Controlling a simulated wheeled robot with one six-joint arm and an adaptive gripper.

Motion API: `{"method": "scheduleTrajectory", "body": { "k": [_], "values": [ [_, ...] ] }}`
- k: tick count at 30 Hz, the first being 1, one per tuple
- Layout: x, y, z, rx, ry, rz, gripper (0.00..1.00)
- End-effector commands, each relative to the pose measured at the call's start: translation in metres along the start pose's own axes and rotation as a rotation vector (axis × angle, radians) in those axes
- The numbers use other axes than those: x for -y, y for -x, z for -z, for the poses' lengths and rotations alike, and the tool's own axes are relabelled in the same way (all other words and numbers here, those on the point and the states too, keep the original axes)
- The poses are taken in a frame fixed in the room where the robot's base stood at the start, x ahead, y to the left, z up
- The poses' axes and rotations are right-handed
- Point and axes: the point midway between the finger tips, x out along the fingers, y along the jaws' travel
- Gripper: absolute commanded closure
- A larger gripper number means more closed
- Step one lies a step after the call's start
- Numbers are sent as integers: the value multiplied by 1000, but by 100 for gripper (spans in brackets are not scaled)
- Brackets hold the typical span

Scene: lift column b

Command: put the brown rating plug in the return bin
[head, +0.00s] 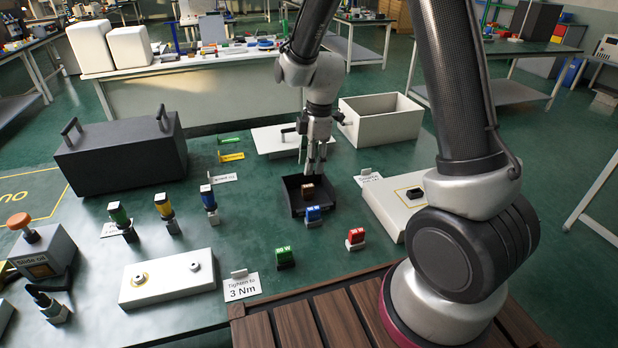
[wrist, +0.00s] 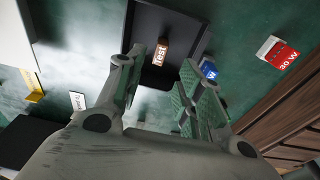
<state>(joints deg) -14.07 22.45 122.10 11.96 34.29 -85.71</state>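The brown rating plug (head: 307,191) is in a small dark open tray (head: 291,206) on the green table. In the wrist view the plug (wrist: 161,54) shows a white "Test" label, and the dark tray (wrist: 195,25) lies around it. My gripper (head: 316,171) is above the tray, pointing down, with its fingers apart. In the wrist view my gripper (wrist: 163,62) has nothing between its fingers, and the plug appears beyond the gap. No label reading return bin is legible on the dark tray or on the pale open box (head: 381,128) behind it.
Blue (head: 313,214), red (head: 355,238) and green (head: 284,257) plugs stand in front of the tray. A white panel (head: 400,196) lies to its right. Upright coloured cylinders (head: 165,212) and a dark lidded case (head: 121,158) are left. Bare tabletop lies left of the tray.

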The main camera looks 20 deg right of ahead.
Motion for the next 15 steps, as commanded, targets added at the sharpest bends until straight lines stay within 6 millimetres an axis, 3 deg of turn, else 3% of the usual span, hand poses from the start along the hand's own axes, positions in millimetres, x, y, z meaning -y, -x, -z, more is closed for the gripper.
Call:
{"method": "scheduleTrajectory", "body": {
  "k": [3,12,15],
  "values": [
    [0,20,0,-1,1,-2,63],
    [1,38,-1,0,-10,-4,63],
    [8,58,-7,-2,-80,-25,63]
  ]
}}
